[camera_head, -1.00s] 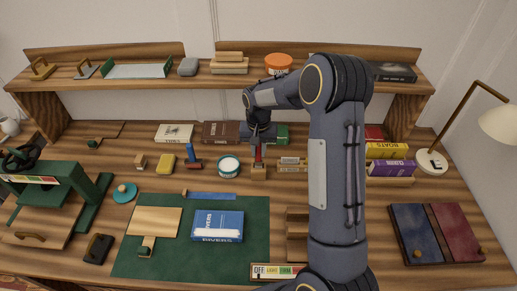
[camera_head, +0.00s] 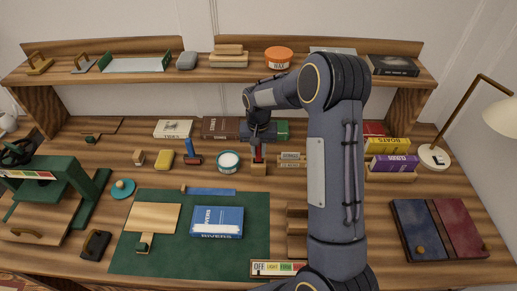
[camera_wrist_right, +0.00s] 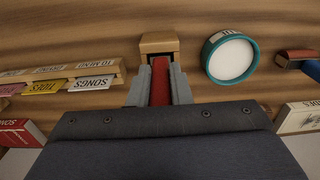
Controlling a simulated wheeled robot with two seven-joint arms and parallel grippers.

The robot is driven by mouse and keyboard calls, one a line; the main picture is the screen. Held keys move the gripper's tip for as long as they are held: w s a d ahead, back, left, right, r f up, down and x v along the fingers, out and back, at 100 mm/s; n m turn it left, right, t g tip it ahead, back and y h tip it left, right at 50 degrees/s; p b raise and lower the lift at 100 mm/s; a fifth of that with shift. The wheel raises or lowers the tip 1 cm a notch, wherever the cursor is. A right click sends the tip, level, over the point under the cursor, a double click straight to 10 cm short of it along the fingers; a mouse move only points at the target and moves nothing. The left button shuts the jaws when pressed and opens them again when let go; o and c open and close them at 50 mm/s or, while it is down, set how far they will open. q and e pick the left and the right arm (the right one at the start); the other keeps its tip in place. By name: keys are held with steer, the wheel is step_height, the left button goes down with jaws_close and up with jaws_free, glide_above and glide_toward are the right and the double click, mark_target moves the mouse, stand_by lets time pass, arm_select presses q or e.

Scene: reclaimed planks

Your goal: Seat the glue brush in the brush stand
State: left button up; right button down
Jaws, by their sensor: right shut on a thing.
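The glue brush (camera_wrist_right: 160,82) has a red handle and stands upright in my right gripper's jaws. It also shows in the head view (camera_head: 258,152). My right gripper (camera_wrist_right: 160,90) is shut on it, pointing down. The brush stand (camera_head: 259,169) is a small wooden block directly below the brush. In the wrist view the stand (camera_wrist_right: 158,40) shows a dark opening at the brush's far end. The brush's lower end is hidden, so I cannot tell how deep it sits. My left gripper is not in view.
A teal-rimmed glue pot (camera_head: 228,161) stands close left of the stand. A labelled wooden rack (camera_head: 292,160) is close on its right. Books (camera_head: 221,127) lie behind. A green mat (camera_head: 190,258) with a blue book (camera_head: 217,220) is in front. The shelf (camera_head: 210,75) overhangs the back.

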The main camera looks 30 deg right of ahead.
steer(key=c, duration=1.3)
jaws_free()
steer(key=shift+o, duration=0.2)
step_height(320, 180, up, 8)
steer(key=shift+f+b, duration=0.1)
steer(key=shift+b, duration=0.2)
steer(key=shift+f, duration=0.1)
